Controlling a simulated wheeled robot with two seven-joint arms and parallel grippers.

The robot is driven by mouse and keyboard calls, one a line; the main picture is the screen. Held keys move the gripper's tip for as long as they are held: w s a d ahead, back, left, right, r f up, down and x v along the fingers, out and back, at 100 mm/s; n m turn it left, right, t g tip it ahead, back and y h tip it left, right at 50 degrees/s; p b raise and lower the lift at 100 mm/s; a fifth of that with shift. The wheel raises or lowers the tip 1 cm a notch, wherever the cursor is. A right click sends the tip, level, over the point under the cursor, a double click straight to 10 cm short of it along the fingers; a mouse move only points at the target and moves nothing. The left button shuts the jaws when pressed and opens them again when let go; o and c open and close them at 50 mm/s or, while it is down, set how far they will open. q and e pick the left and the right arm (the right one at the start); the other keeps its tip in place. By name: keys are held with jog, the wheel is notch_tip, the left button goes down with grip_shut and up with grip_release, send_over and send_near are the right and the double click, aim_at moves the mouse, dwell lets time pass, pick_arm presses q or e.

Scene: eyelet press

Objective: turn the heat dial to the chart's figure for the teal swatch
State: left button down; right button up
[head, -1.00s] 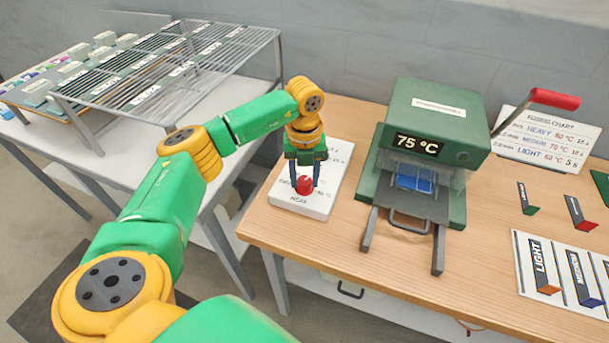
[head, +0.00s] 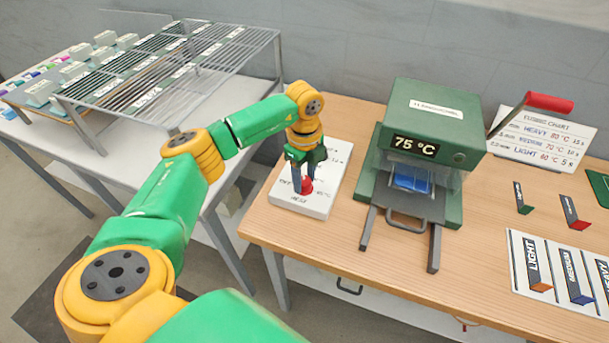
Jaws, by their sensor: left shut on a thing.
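The heat dial is a red knob (head: 306,186) on a white panel (head: 320,205) at the left end of the wooden table. My left gripper (head: 304,180) points down and is shut on the red knob, hiding part of it and of the panel's markings. The green press (head: 432,115) stands to the right, and its display (head: 415,146) reads 75 °C. A blue piece (head: 411,180) lies inside the press. The fusing chart (head: 545,139) at the back right lists HEAVY 80 °C, MEDIUM 70 °C and LIGHT 60 °C. My right gripper is not in view.
Tagged swatches (head: 523,199) in slanted holders stand on the table right of the press. A labelled board (head: 520,275) with LIGHT, MEDIUM and HEAVY slots lies in front of them. A wire rack (head: 170,65) stands on the left table. The red-handled lever (head: 549,102) juts from the press.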

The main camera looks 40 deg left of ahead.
aim_at(304, 180)
pick_arm(q)
jog(key=shift+n, duration=0.5)
jog(key=shift+c, duration=1.9)
grip_release()
notch_tip(304, 180, up, 7)
jog(key=shift+r+b, duration=0.1)
jog(key=shift+b, duration=0.85)
jog(key=shift+a, duration=0.1)
